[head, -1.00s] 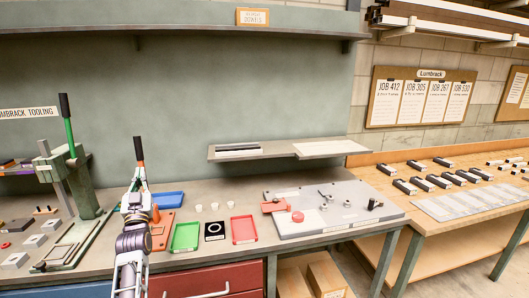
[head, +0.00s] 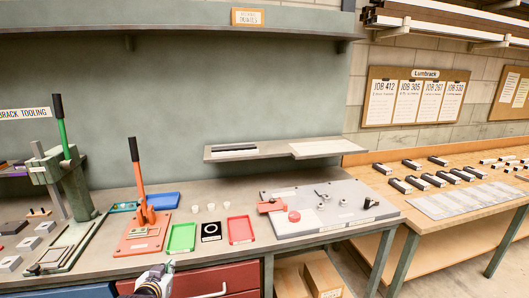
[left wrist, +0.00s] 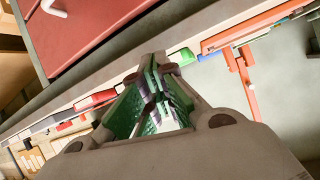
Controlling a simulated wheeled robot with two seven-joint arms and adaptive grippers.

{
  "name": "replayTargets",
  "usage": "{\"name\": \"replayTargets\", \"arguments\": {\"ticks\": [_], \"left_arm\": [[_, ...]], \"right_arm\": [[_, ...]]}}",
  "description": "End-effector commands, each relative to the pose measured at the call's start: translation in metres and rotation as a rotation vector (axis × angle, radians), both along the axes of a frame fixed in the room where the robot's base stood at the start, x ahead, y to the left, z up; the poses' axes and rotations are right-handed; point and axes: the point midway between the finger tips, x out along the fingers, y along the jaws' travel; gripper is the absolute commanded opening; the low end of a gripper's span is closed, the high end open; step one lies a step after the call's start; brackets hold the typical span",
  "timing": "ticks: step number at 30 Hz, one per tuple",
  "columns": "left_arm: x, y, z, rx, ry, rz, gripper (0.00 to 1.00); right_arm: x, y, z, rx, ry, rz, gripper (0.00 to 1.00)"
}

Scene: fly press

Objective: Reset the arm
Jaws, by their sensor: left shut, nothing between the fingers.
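The orange press (head: 144,215) stands on the bench with its orange base plate. Its lever (head: 136,165), orange with a black grip on top, points up and is nearly upright. The press also shows at an angle in the left wrist view (left wrist: 247,80). My left gripper (head: 165,270) is low in the head view, in front of the bench edge and below the press, apart from it. In the left wrist view (left wrist: 158,70) its green-padded fingers are shut with nothing between them. My right gripper is not in view.
A green tray (head: 181,238), a black square with a white ring (head: 211,231) and a red tray (head: 241,230) lie right of the press. A blue tray (head: 163,201) is behind it. A green-handled press (head: 75,190) stands left. Red drawers (head: 215,279) are below the bench.

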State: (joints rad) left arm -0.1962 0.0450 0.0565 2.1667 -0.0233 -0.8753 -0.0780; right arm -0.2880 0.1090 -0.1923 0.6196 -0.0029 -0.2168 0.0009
Motion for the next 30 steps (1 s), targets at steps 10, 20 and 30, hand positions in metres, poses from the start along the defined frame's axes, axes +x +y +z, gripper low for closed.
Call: {"name": "replayTargets", "arguments": {"ticks": [10,20,30], "left_arm": [[-0.105,-0.042,-0.065,-0.029,0.356,-0.054,0.0],[-0.191,-0.067,-0.093,-0.044,0.611,-0.086,0.0],[-0.238,-0.078,-0.1,-0.048,0.745,-0.102,0.0]], "right_arm": [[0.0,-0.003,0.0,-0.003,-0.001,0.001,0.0],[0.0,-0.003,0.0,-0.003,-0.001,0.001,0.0],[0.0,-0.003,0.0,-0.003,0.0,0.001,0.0]]}}
